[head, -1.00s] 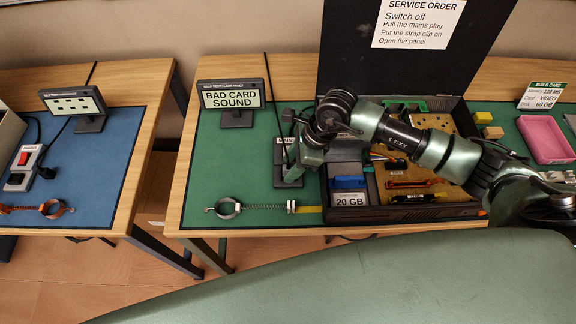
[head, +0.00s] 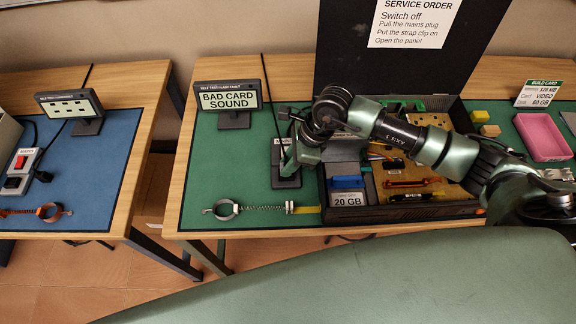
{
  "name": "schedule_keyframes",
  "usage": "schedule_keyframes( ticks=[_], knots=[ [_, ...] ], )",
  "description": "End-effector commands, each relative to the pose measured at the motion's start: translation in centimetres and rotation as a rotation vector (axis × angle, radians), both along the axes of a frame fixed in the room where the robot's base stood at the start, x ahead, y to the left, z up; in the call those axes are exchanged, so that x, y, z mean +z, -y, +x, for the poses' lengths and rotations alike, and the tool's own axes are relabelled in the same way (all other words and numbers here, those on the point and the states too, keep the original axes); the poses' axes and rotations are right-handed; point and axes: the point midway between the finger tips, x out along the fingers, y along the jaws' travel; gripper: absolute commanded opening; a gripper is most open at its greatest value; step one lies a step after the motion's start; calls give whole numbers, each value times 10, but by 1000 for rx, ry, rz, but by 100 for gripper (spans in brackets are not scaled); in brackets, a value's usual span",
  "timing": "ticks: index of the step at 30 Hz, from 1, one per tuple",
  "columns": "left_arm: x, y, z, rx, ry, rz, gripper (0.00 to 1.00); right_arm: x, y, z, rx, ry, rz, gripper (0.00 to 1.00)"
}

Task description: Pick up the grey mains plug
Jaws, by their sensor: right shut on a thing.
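My right gripper (head: 288,167) reaches down from the right, past the open case, to the dark socket block (head: 279,182) on the green mat. It is shut at the block, on what appears to be the grey mains plug. The plug itself is almost wholly hidden by the fingers. A thin black cable (head: 271,105) runs from the back edge of the table down to that spot. I cannot tell whether the plug is still seated in the block or lifted clear of it. My left gripper is not in view.
The open black case (head: 400,212) with several parts stands right of the block, its raised lid (head: 345,50) behind. A "BAD CARD SOUND" display (head: 229,99) stands at back left. A coiled strap with clip (head: 262,208) lies in front. The mat left of the block is clear.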

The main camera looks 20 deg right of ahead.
Motion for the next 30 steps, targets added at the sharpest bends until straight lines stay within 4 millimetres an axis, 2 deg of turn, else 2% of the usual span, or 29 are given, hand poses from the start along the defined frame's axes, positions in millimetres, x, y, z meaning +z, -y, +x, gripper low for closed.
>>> schedule_keyframes(
  ticks=[5,12,18,24,30],
  knots=[
    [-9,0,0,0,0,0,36,32,1,2,0,8,0,0],
    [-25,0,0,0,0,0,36,102,0,2,2,10,-2,0],
    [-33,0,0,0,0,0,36,152,0,1,0,6,-2,0],
    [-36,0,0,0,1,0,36,179,0,0,0,2,-2,0],
    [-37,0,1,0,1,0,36,187,0,0,1,1,-2,0]
  ],
)
